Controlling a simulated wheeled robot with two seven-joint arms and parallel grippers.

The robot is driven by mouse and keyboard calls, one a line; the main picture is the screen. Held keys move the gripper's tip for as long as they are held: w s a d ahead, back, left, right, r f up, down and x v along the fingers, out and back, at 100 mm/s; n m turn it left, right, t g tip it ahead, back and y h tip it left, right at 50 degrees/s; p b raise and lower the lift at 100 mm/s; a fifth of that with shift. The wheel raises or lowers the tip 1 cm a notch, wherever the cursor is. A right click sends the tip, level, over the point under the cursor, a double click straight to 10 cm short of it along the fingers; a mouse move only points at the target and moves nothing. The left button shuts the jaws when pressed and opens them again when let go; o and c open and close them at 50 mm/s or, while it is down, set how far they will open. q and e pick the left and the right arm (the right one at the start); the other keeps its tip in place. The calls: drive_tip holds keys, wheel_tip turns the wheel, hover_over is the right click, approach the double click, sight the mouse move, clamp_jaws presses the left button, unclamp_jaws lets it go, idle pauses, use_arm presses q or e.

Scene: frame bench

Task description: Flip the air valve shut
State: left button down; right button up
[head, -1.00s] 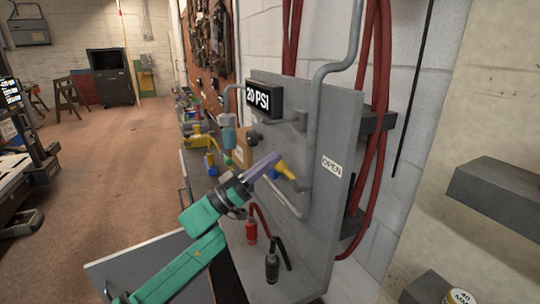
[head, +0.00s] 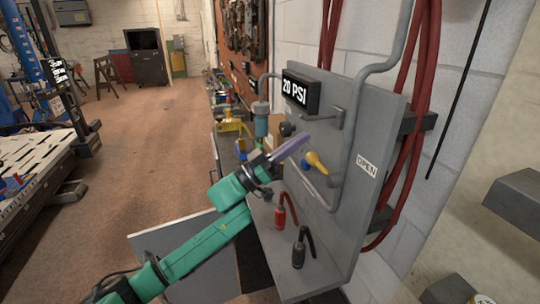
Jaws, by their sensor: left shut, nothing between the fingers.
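The air valve's yellow handle (head: 316,162) sits on the grey upright panel, with its free end pointing up and left. A white OPEN label (head: 367,167) is on the panel to its right. My left gripper (head: 306,138), with purple-grey fingers on a green arm, is shut and empty. Its fingertips show just above and left of the handle's free end, with a small gap in the picture. I cannot tell how far apart they are in depth. My right gripper is not in view.
A display reading 20 PSI (head: 300,91) is above the valve. A grey pipe (head: 358,110) bends down the panel beside the handle. A red-bodied fitting (head: 281,215) and a black one (head: 299,252) stand below. Red hoses (head: 424,110) hang at the right.

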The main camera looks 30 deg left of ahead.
use_arm(q)
drive_tip(key=b+v, duration=0.3)
drive_tip(key=v, duration=0.6)
drive_tip(key=shift+f, duration=0.4)
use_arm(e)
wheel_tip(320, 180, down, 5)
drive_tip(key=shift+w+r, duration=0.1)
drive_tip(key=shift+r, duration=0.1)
use_arm(q)
drive_tip(key=shift+w, duration=0.1)
